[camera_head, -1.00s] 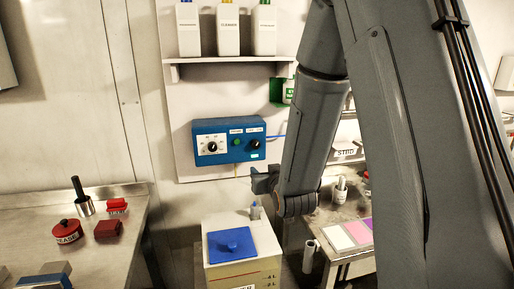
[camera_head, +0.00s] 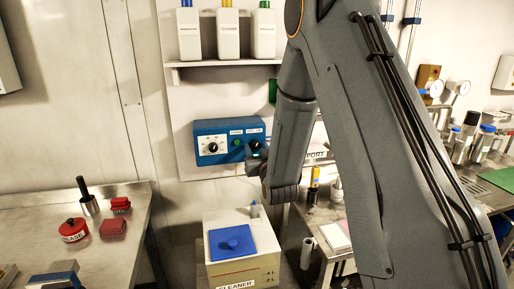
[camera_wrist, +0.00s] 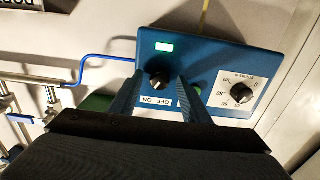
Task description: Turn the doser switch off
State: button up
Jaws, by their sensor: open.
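The doser is a blue box (camera_head: 222,133) on the wall below a shelf. In the wrist view the box (camera_wrist: 205,62) appears upside down, with a lit green display (camera_wrist: 164,47). Its black switch knob (camera_wrist: 158,75) sits above an "OFF ON" label (camera_wrist: 156,99). My gripper (camera_wrist: 160,84) is open, with one finger on each side of the knob in this view. I cannot tell whether the fingers touch it.
A dial knob (camera_wrist: 242,92) with a numbered scale is beside the switch. A blue tube (camera_wrist: 92,62) leaves the box's side. Several bottles (camera_head: 228,34) stand on the shelf (camera_head: 215,64) above. A cleaner container (camera_head: 255,262) with a blue lid stands below. A steel bench (camera_head: 40,225) is at left.

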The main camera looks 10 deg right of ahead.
jog(key=c, duration=1)
jog(key=shift+c, duration=0.2)
jog(key=shift+f+n+b, duration=0.1)
jog(key=shift+n+b, duration=0.2)
jog(key=shift+w+n+b, duration=0.1)
jog(key=shift+n+b, duration=0.65)
jog(key=shift+n, duration=0.05)
jog(key=n+b, duration=0.2)
jog(key=n, duration=0.1)
jog(key=shift+n+b, duration=0.3)
jog(key=n+b, duration=0.3)
jog(key=n, duration=0.3)
jog(key=shift+d+b, duration=0.1)
jog(key=shift+b, duration=0.25)
